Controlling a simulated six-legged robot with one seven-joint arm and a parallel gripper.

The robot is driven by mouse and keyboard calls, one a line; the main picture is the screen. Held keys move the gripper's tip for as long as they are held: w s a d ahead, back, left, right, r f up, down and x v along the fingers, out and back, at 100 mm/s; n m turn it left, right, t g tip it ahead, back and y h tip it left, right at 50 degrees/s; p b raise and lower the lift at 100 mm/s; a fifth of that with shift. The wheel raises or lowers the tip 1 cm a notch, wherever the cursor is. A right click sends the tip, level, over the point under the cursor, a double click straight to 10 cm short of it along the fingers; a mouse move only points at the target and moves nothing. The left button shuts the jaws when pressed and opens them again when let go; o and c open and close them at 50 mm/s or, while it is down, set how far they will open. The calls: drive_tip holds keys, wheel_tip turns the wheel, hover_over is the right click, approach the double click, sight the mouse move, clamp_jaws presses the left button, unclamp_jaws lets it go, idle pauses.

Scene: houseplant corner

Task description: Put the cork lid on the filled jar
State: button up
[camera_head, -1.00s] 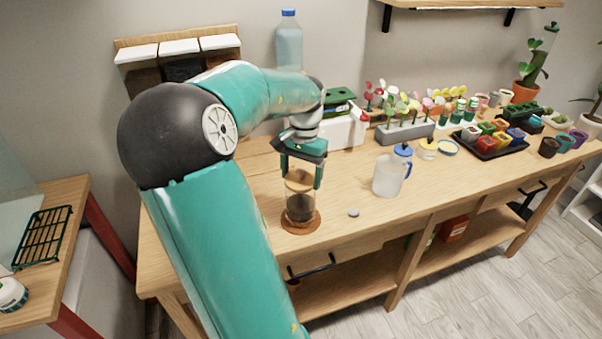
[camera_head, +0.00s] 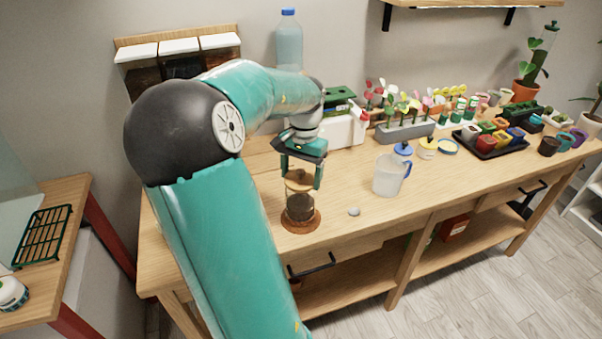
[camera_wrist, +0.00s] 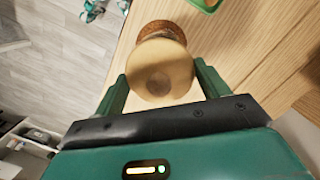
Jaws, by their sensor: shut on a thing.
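My gripper (camera_head: 302,178) points down over the wooden bench, with one finger on each side of the cork lid (camera_head: 299,182), and is shut on it. In the wrist view the lid (camera_wrist: 160,66) is a round tan disc with a darker round patch, between my gripper's fingertips (camera_wrist: 162,80). The jar (camera_head: 300,208) is clear and holds dark fill. It stands upright directly below the lid on a round brown coaster (camera_head: 287,226). The coaster also shows beyond the lid in the wrist view (camera_wrist: 162,27). I cannot tell whether the lid touches the jar's rim.
A small grey stone-like piece (camera_head: 354,211) lies right of the jar. Behind are a white box (camera_head: 345,130), a grey flower planter (camera_head: 404,132) and a tall bottle (camera_head: 289,45). The bench front is mostly clear.

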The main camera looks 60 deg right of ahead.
drive_tip(key=o, duration=1)
drive_tip(key=shift+o, duration=0.3)
drive_tip(key=shift+r, duration=0.15)
drive_tip(key=shift+r, duration=3.35)
clamp_jaws()
drive_tip(key=shift+f, duration=0.35)
